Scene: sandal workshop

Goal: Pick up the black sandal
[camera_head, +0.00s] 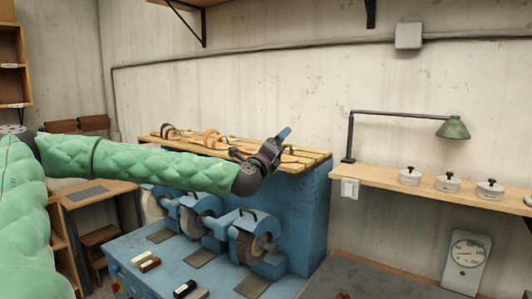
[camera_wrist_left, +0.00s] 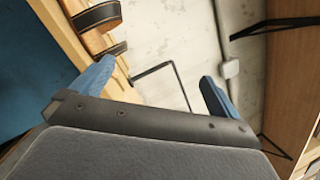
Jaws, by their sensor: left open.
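A wooden slatted rack (camera_head: 308,157) on top of the blue machine bench holds several sandals. Tan sandals (camera_head: 210,138) lie toward its left and middle. A dark-strapped sandal (camera_head: 237,153) lies just left of my left gripper, partly hidden by my arm. In the left wrist view, a dark strap (camera_wrist_left: 97,16) on a tan sole shows at the upper left, beyond one finger; I cannot tell whether it is the black sandal. My left gripper (camera_head: 285,133) is above the rack's right part, its blue fingers open and empty. It also shows in the left wrist view (camera_wrist_left: 157,72). My right gripper is out of view.
Grinding wheels (camera_head: 252,244) project from the blue machine below my arm. A wall shelf (camera_head: 400,184) at right carries a green lamp (camera_head: 453,128) and several white pots (camera_head: 448,183). Brushes (camera_head: 184,289) lie on the machine's front ledge.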

